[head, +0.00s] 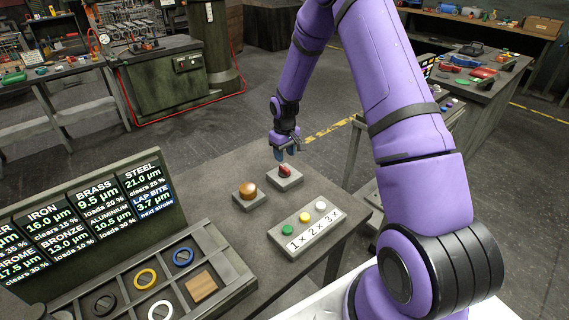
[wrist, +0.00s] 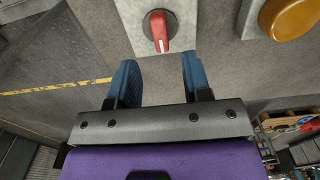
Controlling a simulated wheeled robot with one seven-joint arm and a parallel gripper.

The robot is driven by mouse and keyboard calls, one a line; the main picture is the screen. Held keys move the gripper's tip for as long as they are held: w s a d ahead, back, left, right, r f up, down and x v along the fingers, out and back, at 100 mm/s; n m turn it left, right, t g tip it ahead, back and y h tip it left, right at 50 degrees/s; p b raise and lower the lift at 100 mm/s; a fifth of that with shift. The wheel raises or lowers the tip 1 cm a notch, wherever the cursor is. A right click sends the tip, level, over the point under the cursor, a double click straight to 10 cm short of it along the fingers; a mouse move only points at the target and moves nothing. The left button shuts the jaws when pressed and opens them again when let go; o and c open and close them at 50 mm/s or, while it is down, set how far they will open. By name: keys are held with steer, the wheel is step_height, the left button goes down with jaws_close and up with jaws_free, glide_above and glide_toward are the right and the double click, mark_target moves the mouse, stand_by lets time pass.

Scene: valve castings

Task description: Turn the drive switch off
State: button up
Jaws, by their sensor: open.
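The switch is a red rotary handle (head: 285,170) on a small pale grey box (head: 291,181) on the grey table. In the wrist view the red handle (wrist: 159,32) sits on a dark round base, its pale-marked end pointing down the picture towards my gripper. My gripper (head: 284,150) hangs just above and behind the switch in the head view. In the wrist view its two blue fingers (wrist: 156,70) are apart with nothing between them. The handle lies just beyond the fingertips, in line with the gap. No writing on the switch is legible.
An amber dome button (head: 248,189) on its own box stands left of the switch. A panel with green, yellow and white buttons (head: 304,229) is in front. A ring tray (head: 237,268) and a display board (head: 95,222) stand at the left. Clear tabletop surrounds the switch box.

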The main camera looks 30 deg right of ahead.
mark_target(284, 168)
steer(key=shift+r, duration=2.2)
